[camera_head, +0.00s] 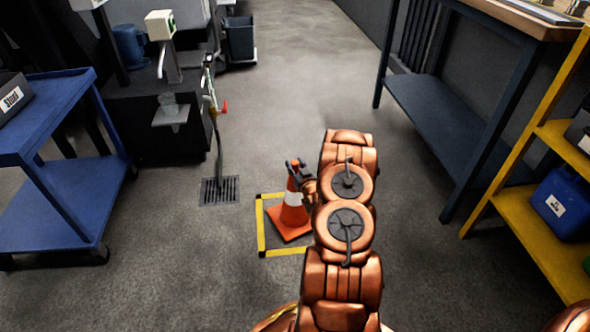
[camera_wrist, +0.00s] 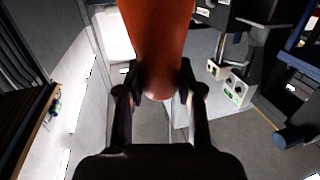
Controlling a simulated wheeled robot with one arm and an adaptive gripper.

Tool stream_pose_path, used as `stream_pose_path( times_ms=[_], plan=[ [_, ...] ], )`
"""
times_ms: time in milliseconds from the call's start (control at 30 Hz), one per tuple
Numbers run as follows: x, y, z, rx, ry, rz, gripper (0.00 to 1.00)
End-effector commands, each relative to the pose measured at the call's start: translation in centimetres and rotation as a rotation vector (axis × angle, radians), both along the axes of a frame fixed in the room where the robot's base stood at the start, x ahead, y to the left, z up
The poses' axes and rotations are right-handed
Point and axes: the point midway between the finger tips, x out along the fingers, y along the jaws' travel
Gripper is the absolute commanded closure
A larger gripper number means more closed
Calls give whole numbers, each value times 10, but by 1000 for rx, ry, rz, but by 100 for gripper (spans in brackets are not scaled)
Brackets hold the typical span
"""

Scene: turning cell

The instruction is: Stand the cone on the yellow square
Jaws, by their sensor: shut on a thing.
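The orange cone (camera_head: 291,216) has a white band and a square orange base. In the head view it appears upright, inside the outline of the yellow square (camera_head: 261,228). I cannot tell whether its base touches the floor. The square is marked on the floor in yellow with black corners, and my arm hides its right side. My gripper (camera_head: 298,168) is shut on the upper part of the cone. In the wrist view the cone (camera_wrist: 158,40) fills the space between the two fingers of my gripper (camera_wrist: 160,85).
A floor drain (camera_head: 220,190) with a hose lies left of the square. A blue cart (camera_head: 60,200) stands at the left. A dark bench (camera_head: 450,110) and a yellow shelf (camera_head: 515,215) stand at the right. The aisle floor behind is clear.

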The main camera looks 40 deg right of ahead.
Motion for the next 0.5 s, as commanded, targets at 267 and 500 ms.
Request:
stream_pose_path(
  times_ms=[267, 500],
  plan=[
    [0, 0, -7, -2, -3, 0, 100],
    [0, 0, -10, -2, -1, 0, 59]
  ],
)
